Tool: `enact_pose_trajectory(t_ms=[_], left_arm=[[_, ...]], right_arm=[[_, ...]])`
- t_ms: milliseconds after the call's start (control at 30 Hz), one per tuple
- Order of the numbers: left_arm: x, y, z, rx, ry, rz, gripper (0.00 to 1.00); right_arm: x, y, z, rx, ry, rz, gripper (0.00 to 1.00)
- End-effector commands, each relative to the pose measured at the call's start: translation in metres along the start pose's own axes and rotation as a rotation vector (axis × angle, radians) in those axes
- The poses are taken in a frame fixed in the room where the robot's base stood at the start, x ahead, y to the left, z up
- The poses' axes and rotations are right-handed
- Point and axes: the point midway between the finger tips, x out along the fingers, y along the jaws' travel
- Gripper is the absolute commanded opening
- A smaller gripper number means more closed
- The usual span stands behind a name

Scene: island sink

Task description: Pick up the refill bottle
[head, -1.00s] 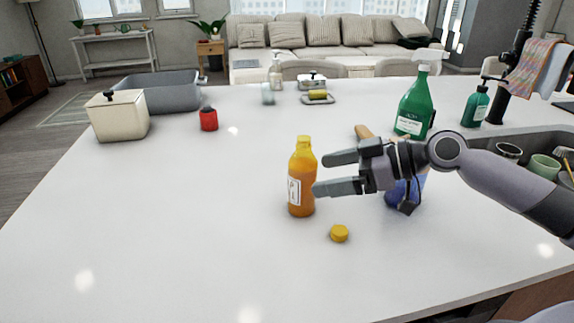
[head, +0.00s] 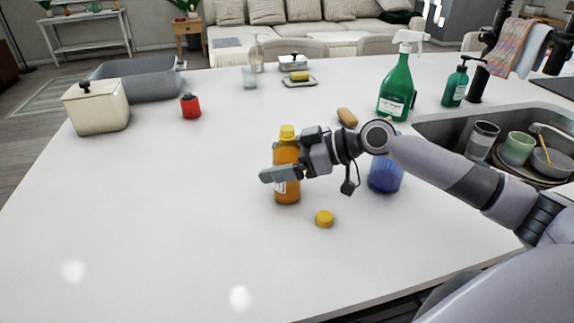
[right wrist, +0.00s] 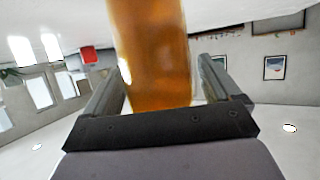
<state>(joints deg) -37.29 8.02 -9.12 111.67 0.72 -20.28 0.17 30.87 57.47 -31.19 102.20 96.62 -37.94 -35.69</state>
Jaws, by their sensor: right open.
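The refill bottle, taken to be the orange bottle (head: 288,192) with a yellow top and white label, stands upright on the counter. My right gripper (head: 279,165) is open around its upper part, with one finger across its front and the other largely hidden. In the right wrist view, the orange bottle (right wrist: 158,55) rises between the two spread fingers (right wrist: 160,85). A gap shows beside the right finger; contact at the left one is unclear. My left gripper is not in view.
A loose yellow cap (head: 324,219) lies just in front of the bottle. A blue container (head: 385,176) stands behind my right wrist. A green spray bottle (head: 396,90) and the sink (head: 435,124) are farther right.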

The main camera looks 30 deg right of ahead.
Motion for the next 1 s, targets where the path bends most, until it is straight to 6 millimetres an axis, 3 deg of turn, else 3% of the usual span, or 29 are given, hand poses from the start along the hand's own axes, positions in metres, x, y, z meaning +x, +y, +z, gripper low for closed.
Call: enact_pose_trajectory(t_ms=[267,400,467,1000], left_arm=[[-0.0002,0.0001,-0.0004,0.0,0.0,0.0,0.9],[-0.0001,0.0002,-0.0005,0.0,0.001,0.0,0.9],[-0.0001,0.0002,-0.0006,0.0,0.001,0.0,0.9],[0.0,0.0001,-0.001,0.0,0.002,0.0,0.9]], right_arm=[[0.0028,-0.0001,0.0005,0.0,0.0,0.0,0.9],[0.0026,-0.0001,0.0005,0.0,0.0,0.0,0.45],[0.0026,0.0,0.0005,0.0,0.0,0.0,0.29],[0.0004,0.0003,-0.0049,-0.003,0.002,0.001,0.29]])
